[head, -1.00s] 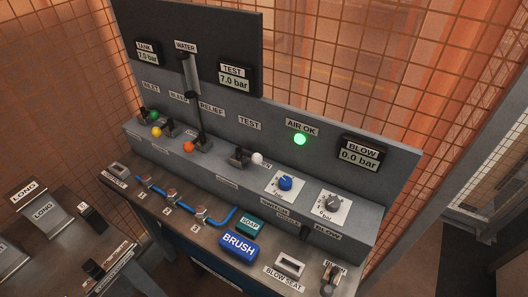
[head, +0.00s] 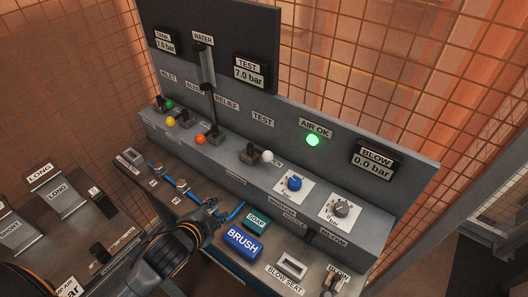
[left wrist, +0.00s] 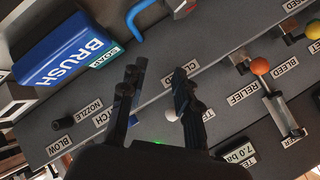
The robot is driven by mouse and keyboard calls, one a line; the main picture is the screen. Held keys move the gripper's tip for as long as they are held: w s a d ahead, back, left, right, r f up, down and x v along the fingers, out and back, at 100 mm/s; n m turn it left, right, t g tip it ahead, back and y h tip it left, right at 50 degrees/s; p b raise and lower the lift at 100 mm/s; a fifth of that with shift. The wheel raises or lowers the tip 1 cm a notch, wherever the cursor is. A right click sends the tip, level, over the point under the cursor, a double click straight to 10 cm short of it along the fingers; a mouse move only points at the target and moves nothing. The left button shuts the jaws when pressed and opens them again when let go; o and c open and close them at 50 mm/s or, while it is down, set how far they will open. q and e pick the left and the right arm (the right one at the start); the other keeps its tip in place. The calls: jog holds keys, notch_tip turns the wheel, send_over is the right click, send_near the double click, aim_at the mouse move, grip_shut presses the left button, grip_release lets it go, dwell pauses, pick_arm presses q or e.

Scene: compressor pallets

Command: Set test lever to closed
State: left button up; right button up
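The test lever (head: 267,156) has a white ball knob and a black base under the TEST label on the grey panel. In the head view its knob points right, beside a partly covered label ending in "EN". In the left wrist view the white knob (left wrist: 171,115) shows between and beyond my finger lines, close to the right finger. My left gripper (left wrist: 153,85) is open and empty there. In the head view my left gripper (head: 213,211) is over the bench, in front of and apart from the lever. A label starting "CLO" is partly hidden by a finger. My right gripper is not in view.
The relief lever (head: 200,140) with an orange knob stands left of the test lever. A blue knob (head: 294,184) is to its right. The blue BRUSH block (head: 243,241) and SOAP block (head: 257,222) lie on the bench. The TEST display (head: 250,71) reads 7.0 bar.

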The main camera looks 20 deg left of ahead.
aim_at(261, 152)
pick_arm(q)
jog(key=w+d+r+m+t+h, duration=0.2)
jog(key=w+r+m+t+h, duration=0.3)
jog(key=r+m, duration=0.45)
jog(key=shift+m+g, duration=0.35)
jog(key=shift+g, duration=0.25)
jog(key=p+x, duration=0.1)
jog(key=x, duration=0.3)
jog(key=p+x, duration=0.1)
jog(key=x, duration=0.4)
jog(key=f+p+x, duration=0.1)
jog(key=x, duration=0.4)
jog(key=shift+s+f, duration=0.1)
grip_shut()
